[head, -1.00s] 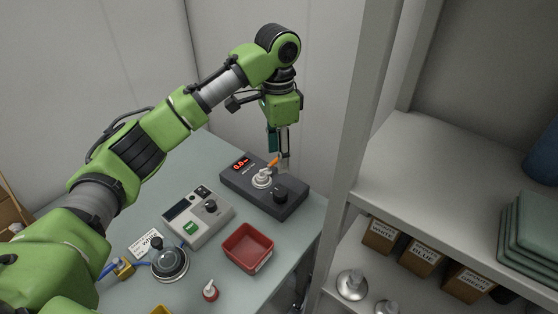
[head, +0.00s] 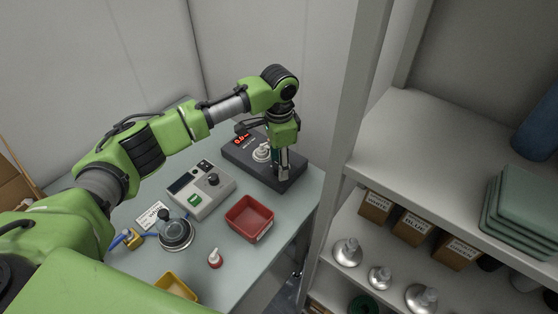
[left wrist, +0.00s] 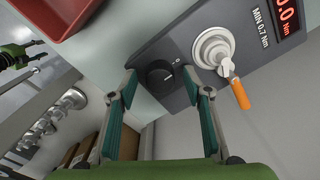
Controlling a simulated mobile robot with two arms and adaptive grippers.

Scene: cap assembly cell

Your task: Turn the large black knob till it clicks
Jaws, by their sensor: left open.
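The large black knob (left wrist: 160,77) sits on the end of the dark grey torque tester (left wrist: 150,48), with its pointer mark visible. In the head view the tester (head: 240,157) stands at the back of the table, and my gripper hides the knob. My left gripper (head: 283,174) reaches down over that end. In the left wrist view its open fingers (left wrist: 167,88) stand on either side of the knob, with gaps visible; I cannot tell whether they reach its height. A green and dark part, seemingly my right gripper (left wrist: 18,57), shows small at the left edge; its jaws are unclear.
A white fitting (left wrist: 213,48) with an orange-tipped piece is close beside the right finger. A red digital display (left wrist: 288,18) is beyond it. A red tray (head: 249,220) and a light grey device (head: 198,190) stand nearby. A shelf post (head: 345,130) rises to the right.

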